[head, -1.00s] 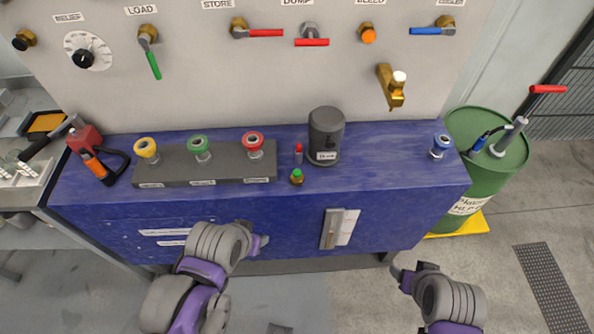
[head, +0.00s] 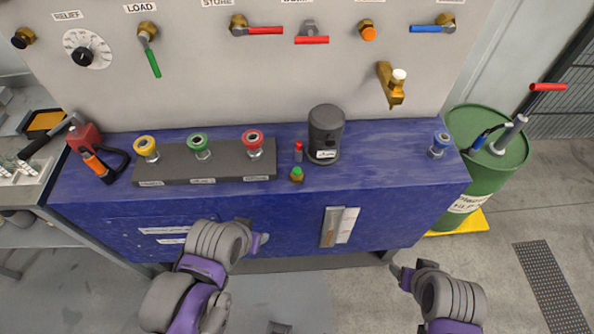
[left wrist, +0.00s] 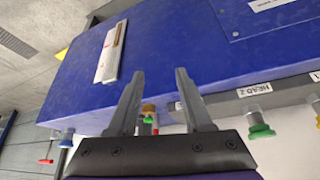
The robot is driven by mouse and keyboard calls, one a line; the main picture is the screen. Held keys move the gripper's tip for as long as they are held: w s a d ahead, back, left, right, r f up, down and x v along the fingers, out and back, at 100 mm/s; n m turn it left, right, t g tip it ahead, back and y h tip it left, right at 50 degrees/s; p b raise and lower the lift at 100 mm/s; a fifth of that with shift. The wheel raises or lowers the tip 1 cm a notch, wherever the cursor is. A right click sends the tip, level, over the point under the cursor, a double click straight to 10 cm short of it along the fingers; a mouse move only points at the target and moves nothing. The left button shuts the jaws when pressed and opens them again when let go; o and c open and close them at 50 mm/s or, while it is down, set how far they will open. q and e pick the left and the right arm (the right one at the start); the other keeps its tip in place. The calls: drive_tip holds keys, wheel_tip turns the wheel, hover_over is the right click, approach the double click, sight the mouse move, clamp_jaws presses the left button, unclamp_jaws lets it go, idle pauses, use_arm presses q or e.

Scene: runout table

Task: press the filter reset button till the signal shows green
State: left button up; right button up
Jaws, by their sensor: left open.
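The grey filter canister (head: 325,130) stands upright on the blue bench. Just left of it is a small grey stem with a red top (head: 298,151). In front of that is a small brass fitting with a green top (head: 297,174), near the bench's front edge. Which is the button and which the signal I cannot tell. The green top also shows in the left wrist view (left wrist: 148,119), beyond my fingers. My left gripper (head: 252,232) is open and empty in front of the bench, apart from these parts; its fingers (left wrist: 160,76) are spread. My right gripper (head: 408,272) is lower right, its jaws unclear.
The blue bench (head: 400,180) carries a dark block (head: 225,170) with yellow, green and red knobs left of the canister. A blue knob (head: 439,146) is at its right end. A valve panel (head: 200,90) rises behind. A green drum (head: 490,175) stands right.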

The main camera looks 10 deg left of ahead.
use_arm(q)
drive_tip(key=shift+c, duration=0.2)
clamp_jaws()
idle(1.6)
